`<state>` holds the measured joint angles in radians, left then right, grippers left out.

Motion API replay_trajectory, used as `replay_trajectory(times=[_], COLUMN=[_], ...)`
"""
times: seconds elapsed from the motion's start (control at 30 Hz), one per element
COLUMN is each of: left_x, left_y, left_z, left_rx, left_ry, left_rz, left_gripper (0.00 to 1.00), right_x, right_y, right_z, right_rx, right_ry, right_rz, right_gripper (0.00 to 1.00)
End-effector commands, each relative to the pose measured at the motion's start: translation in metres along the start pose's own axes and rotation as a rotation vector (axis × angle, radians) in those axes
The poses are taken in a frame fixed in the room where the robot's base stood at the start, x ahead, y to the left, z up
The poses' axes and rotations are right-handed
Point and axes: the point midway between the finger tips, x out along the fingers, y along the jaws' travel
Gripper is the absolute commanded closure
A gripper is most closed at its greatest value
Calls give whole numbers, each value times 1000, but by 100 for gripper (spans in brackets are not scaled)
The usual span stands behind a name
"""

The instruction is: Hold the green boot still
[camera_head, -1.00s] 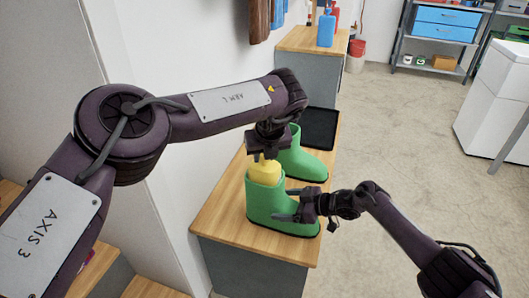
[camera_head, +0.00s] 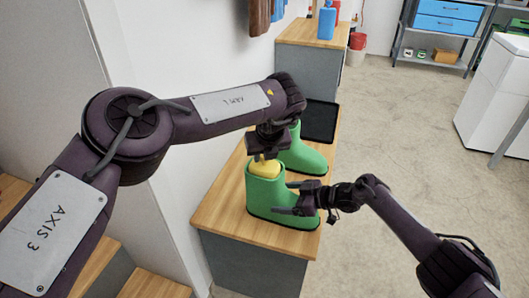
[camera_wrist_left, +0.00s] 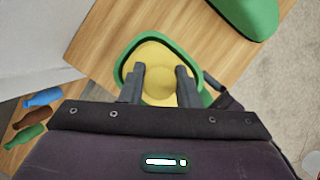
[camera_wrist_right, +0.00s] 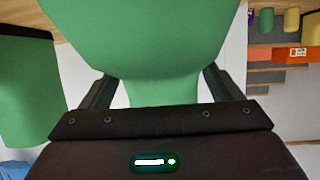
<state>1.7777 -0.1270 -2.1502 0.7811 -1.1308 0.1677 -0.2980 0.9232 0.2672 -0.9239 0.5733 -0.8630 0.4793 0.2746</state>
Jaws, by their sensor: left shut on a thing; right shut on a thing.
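The near green boot (camera_head: 262,198) stands upright on the wooden bench top, its toe pointing right. My right gripper (camera_head: 290,199) is shut on this boot from the right; in the right wrist view the green boot (camera_wrist_right: 150,85) sits between its fingers (camera_wrist_right: 158,90). My left gripper (camera_head: 265,157) points down over the boot's opening. It is shut on a yellow thing (camera_head: 265,168) inside the boot's top. In the left wrist view the yellow thing (camera_wrist_left: 155,60) lies between the fingers (camera_wrist_left: 159,75), ringed by the boot's green rim. The lower part of the yellow thing is hidden.
A second green boot (camera_head: 305,156) stands just behind the near one. A black tray (camera_head: 320,120) lies farther back on the bench (camera_head: 215,212). The white wall is close on the left; the floor on the right is open.

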Motion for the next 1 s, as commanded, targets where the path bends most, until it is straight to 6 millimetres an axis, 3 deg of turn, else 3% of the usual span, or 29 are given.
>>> replay_trajectory(times=[0.17,0.2,0.4,0.77,1.0], left_x=[4,4,4,-5,-51], left_y=[0,0,0,0,0], left_z=[-1,-1,-1,-1,0], left_rx=[0,0,0,-1,0], left_ry=[-1,-2,-1,-1,-3], left_rz=[0,-1,0,-2,-3], left_gripper=[100,68,46,46,46], right_x=[0,0,0,0,0], right_y=[0,0,0,0,0], right_z=[0,0,0,0,0], right_rx=[0,0,0,0,0], right_ry=[1,1,1,1,1], right_rz=[0,0,0,0,0], right_gripper=[50,50,50,50,50])
